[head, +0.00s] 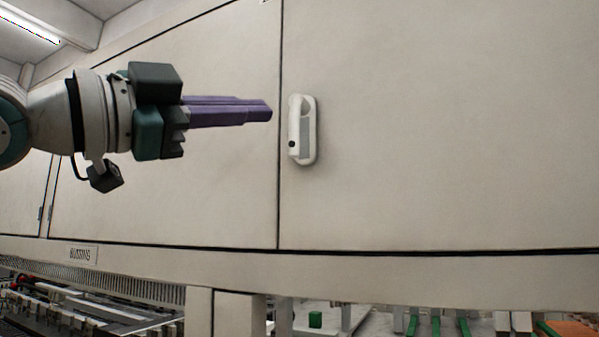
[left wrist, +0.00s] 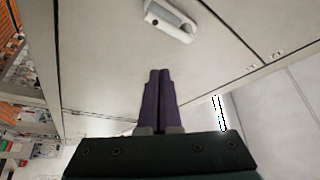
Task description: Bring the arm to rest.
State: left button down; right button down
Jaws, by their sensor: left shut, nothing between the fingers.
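My left gripper (head: 270,111) reaches in from the left in the head view, its purple fingers pointing right. The fingers are together with nothing between them. They end a little left of a white door handle (head: 308,130), with a small gap showing in the picture. In the left wrist view the closed fingers (left wrist: 160,73) point up toward the same handle (left wrist: 170,20), clear of it. My right gripper is in neither view.
Large pale cabinet doors (head: 430,120) fill the head view and look closed, with a dark seam left of the handle. A label plate (head: 82,254) sits on the lower rail. Below are machine parts, green strips (head: 437,325) and a small green block (head: 315,319).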

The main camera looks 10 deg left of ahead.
pick_arm(q)
jog(key=s+d+f+n+g+y+p, duration=0.15)
jog(key=f+n+y, duration=0.3)
jog(key=f, duration=0.65)
jog(key=s+f+n+g+y+p, duration=0.25)
jog(key=f+n, duration=0.25)
jog(key=f, duration=0.6)
jog(key=s+a+f+n+g+y+p, duration=0.1)
jog(key=s+a+f+n+g+y, duration=0.2)
jog(key=s+f, duration=0.5)
jog(key=s+a+f+n+g+y+p, duration=0.1)
jog(key=s+a+f+n+g+y, duration=0.3)
jog(key=s+f, duration=0.5)
jog(key=s+a+n+g, duration=0.1)
jog(key=s+a, duration=0.1)
jog(key=s, duration=0.3)
jog(key=shift+s+a+p, duration=0.15)
jog(key=shift+a+p, duration=0.05)
jog(key=shift+p, duration=0.1)
